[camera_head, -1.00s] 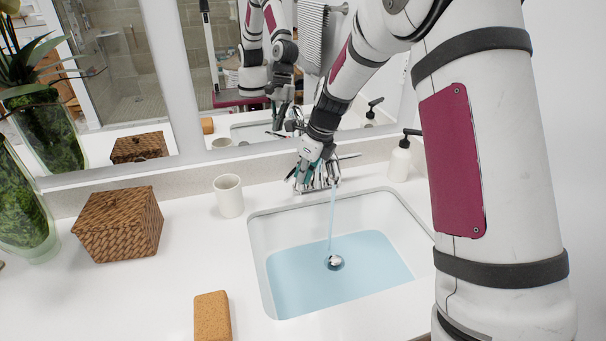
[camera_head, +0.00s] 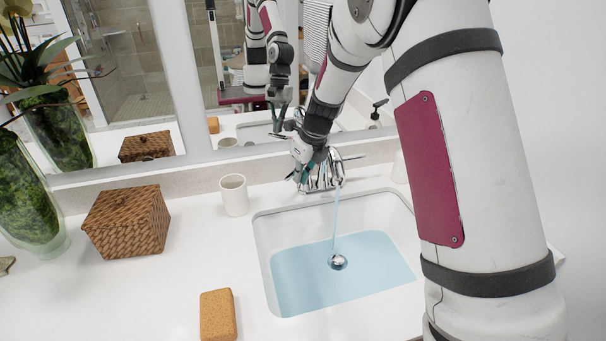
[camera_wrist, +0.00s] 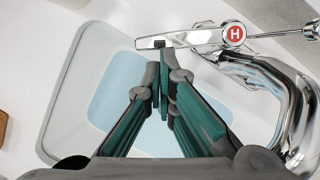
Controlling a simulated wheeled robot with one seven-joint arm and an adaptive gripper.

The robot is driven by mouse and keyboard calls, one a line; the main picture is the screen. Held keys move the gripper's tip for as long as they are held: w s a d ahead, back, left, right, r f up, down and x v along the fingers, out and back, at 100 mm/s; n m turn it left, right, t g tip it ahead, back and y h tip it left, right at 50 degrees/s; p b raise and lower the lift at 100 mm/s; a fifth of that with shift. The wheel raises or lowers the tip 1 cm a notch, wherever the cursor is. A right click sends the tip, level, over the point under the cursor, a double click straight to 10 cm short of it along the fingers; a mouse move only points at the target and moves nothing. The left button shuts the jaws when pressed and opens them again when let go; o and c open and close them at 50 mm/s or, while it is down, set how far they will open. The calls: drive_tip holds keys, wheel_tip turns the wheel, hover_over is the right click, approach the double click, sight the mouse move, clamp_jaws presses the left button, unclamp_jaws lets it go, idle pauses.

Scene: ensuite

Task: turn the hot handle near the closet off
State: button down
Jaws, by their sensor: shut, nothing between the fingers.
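The hot handle (camera_wrist: 210,38) is a chrome lever with a red H disc, at the top of the wrist view. Its flat arm reaches left past my fingertips. My gripper (camera_wrist: 160,78) is shut and empty, its fingertips beside the lever's left end; I cannot tell whether they touch. In the head view my gripper (camera_head: 303,177) is at the left side of the chrome faucet (camera_head: 324,178) and hides the hot handle there. The faucet spout curves down at the right of the wrist view (camera_wrist: 292,105). A stream of water (camera_head: 335,212) runs from it.
The sink (camera_head: 262,243) holds blue-tinted water. A white cup (camera_head: 234,195), a wicker box (camera_head: 127,222) and an orange sponge (camera_head: 218,315) stand on the counter to its left. The mirror (camera_head: 190,75) rises close behind the faucet. Counter between box and sponge is clear.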

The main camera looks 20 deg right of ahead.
drive_tip(key=shift+m+h, duration=0.3)
drive_tip(key=shift+m, duration=0.6)
drive_tip(key=shift+w+a, duration=1.55)
drive_tip(key=shift+a, duration=0.15)
